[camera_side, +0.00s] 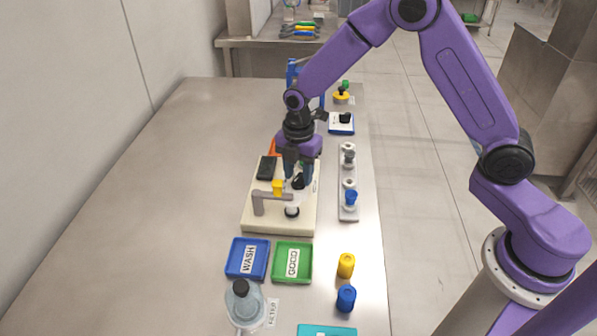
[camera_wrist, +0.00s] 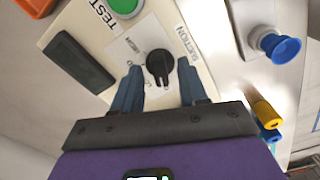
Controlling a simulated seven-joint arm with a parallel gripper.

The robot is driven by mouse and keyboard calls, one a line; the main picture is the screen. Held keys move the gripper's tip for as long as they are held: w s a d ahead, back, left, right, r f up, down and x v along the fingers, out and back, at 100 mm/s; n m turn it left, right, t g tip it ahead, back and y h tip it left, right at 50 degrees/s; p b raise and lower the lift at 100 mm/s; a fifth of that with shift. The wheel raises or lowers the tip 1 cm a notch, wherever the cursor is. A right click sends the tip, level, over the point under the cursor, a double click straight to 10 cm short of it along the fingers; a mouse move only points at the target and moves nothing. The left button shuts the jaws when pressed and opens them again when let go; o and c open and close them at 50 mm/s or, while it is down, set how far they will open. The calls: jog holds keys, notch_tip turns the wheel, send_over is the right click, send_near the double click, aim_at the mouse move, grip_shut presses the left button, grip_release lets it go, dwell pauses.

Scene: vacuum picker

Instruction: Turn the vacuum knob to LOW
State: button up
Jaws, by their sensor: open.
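The black vacuum knob (camera_wrist: 159,66) sits on a white dial plate marked SUCTION, on a cream picker station (camera_side: 300,223). A narrow end of the knob points toward my gripper in the wrist view. My gripper (camera_wrist: 160,84) is open, with one blue finger on each side of the knob's near end. I cannot tell whether the fingers touch it. In the side view, my gripper (camera_side: 298,173) is low over the station and partly hides the knob.
A green TEST button (camera_wrist: 126,5) and a dark panel (camera_wrist: 77,60) are near the knob. A grey bracket (camera_side: 258,203) stands on the station's front. A grey rail (camera_side: 348,215) lies right.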

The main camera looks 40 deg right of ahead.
jog(key=shift+f, duration=0.2)
jog(key=shift+c, duration=0.3)
grip_shut()
jog(key=shift+m, duration=0.3)
jog(key=m, duration=0.3)
jog(key=shift+m, duration=2.5)
